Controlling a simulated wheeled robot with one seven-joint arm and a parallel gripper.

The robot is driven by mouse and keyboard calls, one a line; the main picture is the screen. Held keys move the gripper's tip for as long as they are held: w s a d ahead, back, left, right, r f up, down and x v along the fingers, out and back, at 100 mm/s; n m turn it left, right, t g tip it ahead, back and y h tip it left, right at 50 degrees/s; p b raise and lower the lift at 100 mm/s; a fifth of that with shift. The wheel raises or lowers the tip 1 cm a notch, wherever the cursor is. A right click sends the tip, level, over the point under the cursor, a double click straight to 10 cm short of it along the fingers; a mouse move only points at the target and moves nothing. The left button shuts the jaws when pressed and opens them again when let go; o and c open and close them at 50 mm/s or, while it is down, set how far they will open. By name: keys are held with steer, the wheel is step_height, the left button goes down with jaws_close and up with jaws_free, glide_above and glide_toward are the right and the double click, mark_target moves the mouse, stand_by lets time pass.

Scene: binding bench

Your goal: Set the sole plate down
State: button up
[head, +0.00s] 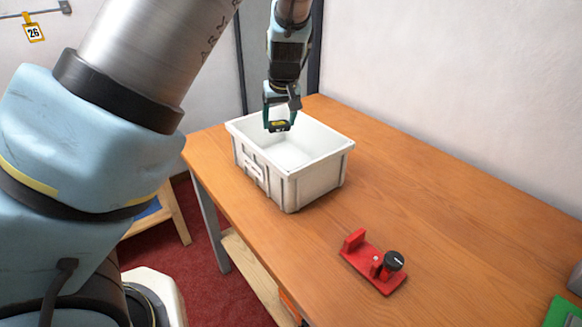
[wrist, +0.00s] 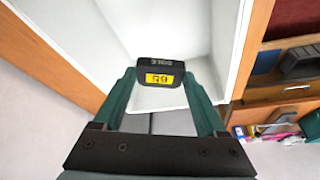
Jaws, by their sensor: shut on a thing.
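My gripper (head: 279,112) is shut on the sole plate (head: 278,126) and holds it over the back part of the white bin (head: 319,171). In the wrist view, the sole plate (wrist: 161,74) is a small dark block with a yellow label reading 65 and the word SOLE. It sits between the two green fingers of my gripper (wrist: 163,85). The white bin (wrist: 233,55) shows beyond and around it. The bin stands on the wooden bench (head: 430,190), and the part of its floor that shows is empty.
A red fixture (head: 372,267) with a black knob (head: 394,261) stands on the bench in front of the bin. A green object (head: 561,312) lies at the lower right edge. The bench right of the bin is clear. A wall runs along the back.

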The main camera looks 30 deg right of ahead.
mark_target(281, 125)
steer(key=x, duration=0.2)
steer(key=b+x, duration=0.1)
steer(key=x, duration=0.1)
steer(key=shift+s+d+f, duration=0.15)
steer(key=shift+s+d, duration=0.05)
steer(key=shift+s, duration=0.2)
step_height(281, 125, down, 9)
steer(key=shift+f+p, duration=0.15)
steer(key=shift+p, duration=0.25)
steer(key=shift+f, duration=0.2)
steer(key=o, duration=1.5)
steer(key=shift+r, duration=0.15)
steer(key=v, duration=1.2)
